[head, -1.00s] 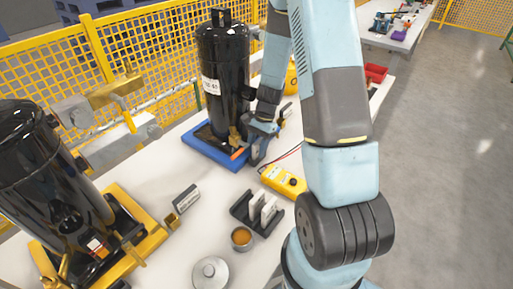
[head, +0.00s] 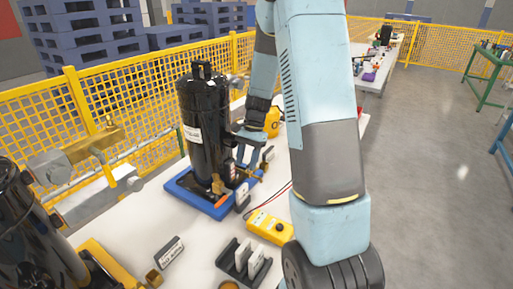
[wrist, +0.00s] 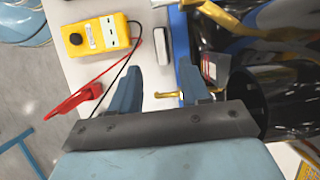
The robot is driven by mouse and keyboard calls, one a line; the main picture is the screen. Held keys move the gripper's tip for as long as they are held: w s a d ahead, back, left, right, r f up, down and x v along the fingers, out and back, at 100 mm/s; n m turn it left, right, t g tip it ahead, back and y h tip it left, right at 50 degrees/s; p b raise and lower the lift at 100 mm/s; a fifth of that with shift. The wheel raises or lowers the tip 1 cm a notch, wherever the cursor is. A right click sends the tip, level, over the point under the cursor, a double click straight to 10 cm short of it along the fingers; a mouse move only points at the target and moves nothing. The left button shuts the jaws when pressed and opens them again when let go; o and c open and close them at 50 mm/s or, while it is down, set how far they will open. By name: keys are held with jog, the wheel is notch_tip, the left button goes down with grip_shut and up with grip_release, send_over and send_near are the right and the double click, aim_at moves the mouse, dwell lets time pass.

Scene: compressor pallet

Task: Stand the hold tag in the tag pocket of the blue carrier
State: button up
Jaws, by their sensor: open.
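The blue carrier (head: 178,192) lies on the white bench under a black compressor (head: 203,125). A small upright piece with a pale face and dark edges (head: 243,196) stands at the carrier's right front edge. It looks like the hold tag in the tag pocket, but I cannot tell how deep it sits. A pale slab (wrist: 161,45) beside the carrier's blue edge in the wrist view seems to be the same piece. My gripper (head: 250,170) is above it, beside the compressor. In the wrist view my gripper (wrist: 160,85) is open and empty, with a brass fitting (wrist: 168,95) beyond the fingers.
A yellow meter (head: 269,226) with red and black leads lies near the carrier. A black rack (head: 236,272) holding white cards and a dark label block (head: 170,252) are in front. Another black compressor stands at left. Yellow mesh fencing (head: 130,90) runs behind the bench.

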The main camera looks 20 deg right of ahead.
jog(key=s+a+r+n+t+h, duration=0.1)
jog(key=s+r+n+t, duration=0.2)
jog(key=r, duration=0.5)
jog(key=s+a+r+n+h, duration=0.1)
jog(key=s+a+r+n, duration=0.1)
jog(key=s+r, duration=0.55)
jog(key=s+r+n+t+h, duration=0.1)
jog(key=s+r+n+t, duration=0.4)
jog(key=s+r, duration=0.5)
jog(key=shift+s+a+r+n+h, duration=0.15)
jog(key=shift+s+a+n+h, duration=0.25)
jog(key=shift+s, duration=1)
jog(key=shift+d, duration=0.1)
